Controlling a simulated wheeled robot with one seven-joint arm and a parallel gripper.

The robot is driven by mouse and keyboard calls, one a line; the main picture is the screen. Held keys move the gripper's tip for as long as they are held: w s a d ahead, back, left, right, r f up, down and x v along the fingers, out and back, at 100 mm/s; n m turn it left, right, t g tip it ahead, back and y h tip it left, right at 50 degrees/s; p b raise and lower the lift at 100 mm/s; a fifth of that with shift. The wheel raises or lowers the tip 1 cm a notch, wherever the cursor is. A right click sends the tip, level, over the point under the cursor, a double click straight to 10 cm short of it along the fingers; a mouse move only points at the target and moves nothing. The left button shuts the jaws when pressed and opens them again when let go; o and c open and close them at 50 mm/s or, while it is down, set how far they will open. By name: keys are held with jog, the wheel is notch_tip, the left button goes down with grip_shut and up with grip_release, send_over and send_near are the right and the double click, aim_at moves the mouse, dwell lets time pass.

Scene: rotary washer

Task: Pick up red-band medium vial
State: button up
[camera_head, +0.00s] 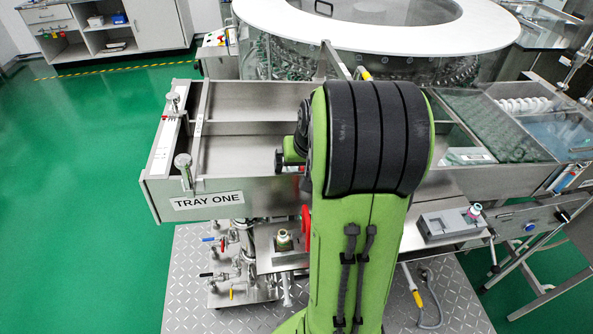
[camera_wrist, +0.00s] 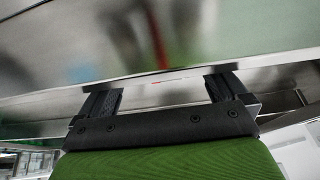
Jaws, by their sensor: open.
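A small vial (camera_head: 474,211) with a pale top and a reddish tint stands upright on a grey block at the right. Another small vial (camera_head: 283,240) with a yellowish top stands on a steel plate left of my arm. Both are too small for me to be sure which has the red band. My gripper (camera_wrist: 162,90) is open in the wrist view, with nothing between its fingers. Its fingertips are close to a shiny steel wall.
The grey block (camera_head: 450,225) sits beyond my arm at the right. A round washer with a white ring top (camera_head: 270,22) stands behind. Valves and pipes (camera_head: 225,265) crowd the lower left.

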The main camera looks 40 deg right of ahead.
jog(key=c, duration=1.1)
